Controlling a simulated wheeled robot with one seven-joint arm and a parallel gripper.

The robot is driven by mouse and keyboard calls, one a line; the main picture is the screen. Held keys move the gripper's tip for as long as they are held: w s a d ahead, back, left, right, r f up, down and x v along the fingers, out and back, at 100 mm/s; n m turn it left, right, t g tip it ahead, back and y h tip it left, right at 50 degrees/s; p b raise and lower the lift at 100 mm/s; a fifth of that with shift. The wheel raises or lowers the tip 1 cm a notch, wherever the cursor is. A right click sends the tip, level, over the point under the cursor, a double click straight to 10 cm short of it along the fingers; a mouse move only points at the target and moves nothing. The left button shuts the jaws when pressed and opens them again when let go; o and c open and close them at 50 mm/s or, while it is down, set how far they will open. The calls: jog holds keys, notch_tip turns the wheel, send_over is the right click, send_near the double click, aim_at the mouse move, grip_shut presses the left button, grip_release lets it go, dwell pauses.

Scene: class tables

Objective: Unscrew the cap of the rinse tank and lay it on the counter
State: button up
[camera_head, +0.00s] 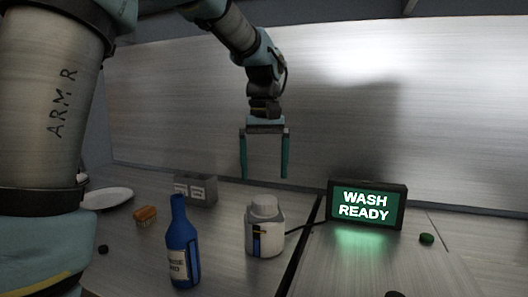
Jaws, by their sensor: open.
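The rinse tank is probably the white container (265,238) with a dark and yellow marking, standing upright on the counter (226,262). Its pale cap (264,206) sits on top. A blue bottle (181,240) with a label that is only partly readable stands to its left and nearer. My gripper (264,177) is open and empty, pointing down above the white container and apart from it.
A lit screen (366,206) reading "WASH READY" stands right of the container, with a dark cable. A grey box (195,190), an orange-brown sponge or brush (145,215) and a white plate (107,198) are at left. A green button (426,239) is at right.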

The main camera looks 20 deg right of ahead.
aim_at(264, 199)
jog(key=shift+f, duration=3.15)
jog(key=c, duration=1.2)
jog(key=shift+r+n+p, duration=0.15)
jog(key=shift+n+p, duration=0.6)
jog(key=shift+n, duration=0.45)
jog(key=shift+c, duration=0.2)
jog(key=shift+n, duration=1.1)
jog(key=shift+p, duration=0.3)
jog(key=shift+n, duration=0.6)
jog(key=shift+n+p, duration=0.7)
jog(key=shift+n, duration=1)
